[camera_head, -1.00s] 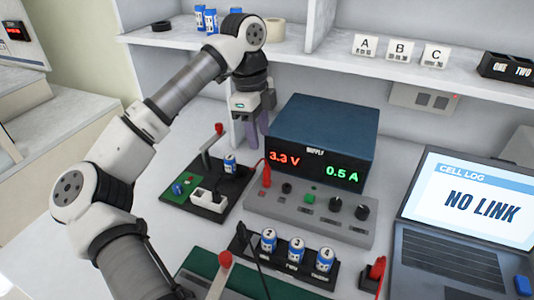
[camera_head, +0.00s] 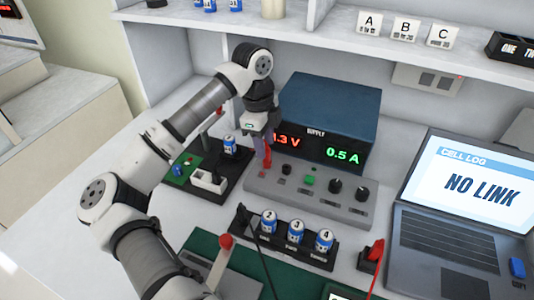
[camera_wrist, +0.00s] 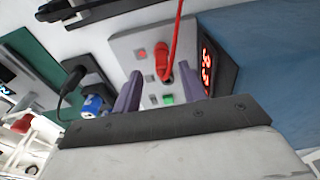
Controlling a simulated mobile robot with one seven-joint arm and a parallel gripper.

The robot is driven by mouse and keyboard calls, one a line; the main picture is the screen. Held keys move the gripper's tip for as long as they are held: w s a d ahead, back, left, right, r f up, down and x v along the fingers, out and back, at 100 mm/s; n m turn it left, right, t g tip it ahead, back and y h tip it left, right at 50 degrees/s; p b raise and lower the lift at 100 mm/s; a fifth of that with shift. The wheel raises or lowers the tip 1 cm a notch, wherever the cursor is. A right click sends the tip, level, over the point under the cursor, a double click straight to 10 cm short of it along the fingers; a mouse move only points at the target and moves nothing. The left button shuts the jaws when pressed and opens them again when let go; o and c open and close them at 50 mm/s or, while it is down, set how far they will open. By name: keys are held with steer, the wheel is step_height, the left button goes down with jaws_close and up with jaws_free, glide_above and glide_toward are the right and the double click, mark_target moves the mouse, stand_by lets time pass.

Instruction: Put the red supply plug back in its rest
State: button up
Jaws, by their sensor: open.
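The red supply plug (camera_head: 267,158) stands at the left end of the supply's grey front panel (camera_head: 310,194), by a socket there. In the wrist view the plug (camera_wrist: 163,64) lies ahead, between my two purple fingers, with its red cable running up. My gripper (camera_head: 262,147) is open just above the plug and partly hides it; it also shows in the wrist view (camera_wrist: 158,75). I cannot tell whether the fingers touch the plug. A small black block (camera_head: 369,262) with a red piece and red cable stands at the right; I cannot tell whether it is the rest.
The blue supply box (camera_head: 330,110) stands close behind my gripper. A black rack (camera_head: 290,250) holds several blue cells in front. A board with a red-knobbed lever and a cell lies left. The laptop (camera_head: 450,240) fills the right side. A shelf (camera_head: 330,40) runs along the back.

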mark_target(267, 149)
steer(key=shift+d+f, duration=0.15)
steer(key=shift+f, duration=0.75)
steer(key=shift+d+f, duration=0.1)
steer(key=shift+f, duration=0.75)
jaws_close()
steer(key=shift+r, duration=0.15)
step_height(267, 149, up, 19)
steer(key=b, duration=0.1)
steer(key=s+a+f+p, duration=0.1)
steer(key=s+a+f, duration=0.1)
steer(key=a+f, duration=0.3)
steer(key=s+a+f+p, duration=0.1)
steer(key=a+f, duration=0.5)
steer(key=a, duration=0.6)
steer(key=shift+s+a+f, duration=0.15)
steer(key=shift+s+a, duration=0.05)
steer(key=shift+s, duration=0.35)
